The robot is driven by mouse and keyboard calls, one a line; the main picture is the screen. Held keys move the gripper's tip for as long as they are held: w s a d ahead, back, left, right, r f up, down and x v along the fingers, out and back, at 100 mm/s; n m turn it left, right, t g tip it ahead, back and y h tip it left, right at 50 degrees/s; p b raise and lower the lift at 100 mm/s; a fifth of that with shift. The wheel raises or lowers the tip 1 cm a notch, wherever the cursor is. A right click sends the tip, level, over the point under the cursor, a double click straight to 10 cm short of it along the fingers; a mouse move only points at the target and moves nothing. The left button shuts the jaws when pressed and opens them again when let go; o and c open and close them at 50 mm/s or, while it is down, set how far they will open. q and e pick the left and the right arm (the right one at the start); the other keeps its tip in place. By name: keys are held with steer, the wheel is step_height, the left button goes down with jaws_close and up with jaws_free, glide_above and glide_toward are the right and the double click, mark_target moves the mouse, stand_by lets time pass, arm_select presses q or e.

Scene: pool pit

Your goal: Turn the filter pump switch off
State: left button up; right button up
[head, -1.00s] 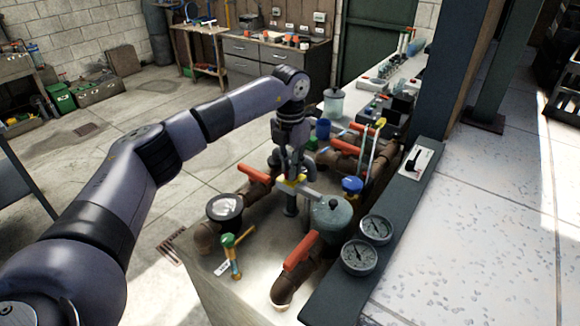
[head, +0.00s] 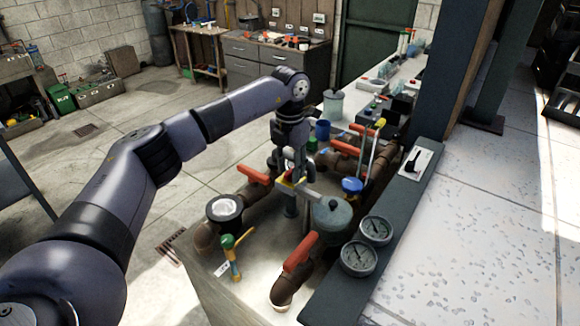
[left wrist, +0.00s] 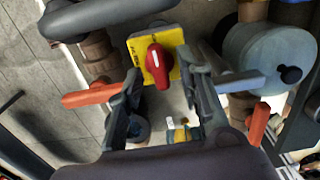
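A red rotary knob (left wrist: 157,66) with a white mark stands on a yellow plate (left wrist: 138,44) in the left wrist view. It looks like the filter pump switch; the plate's lettering is too small to read. The knob's long side runs roughly up and down in that view. My left gripper (left wrist: 165,85) is open, one finger on each side of the knob in the picture. Contact cannot be made out. In the head view my left gripper (head: 291,172) points down among the pipes, and only a bit of yellow shows beside it. My right gripper is not in view.
Brown pipes with orange handles (head: 299,252) surround the gripper. A grey-green tank (head: 332,217) and two gauges (head: 358,258) stand to the right. A round-topped fitting (head: 224,208) and a green valve (head: 228,242) lie left. A dark ledge (head: 340,290) borders the right side.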

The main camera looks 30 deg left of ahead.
mark_target(290, 171)
arm_select(q)
steer(key=shift+r, duration=0.1)
step_height(290, 171, up, 12)
stand_by(0.4)
stand_by(0.4)
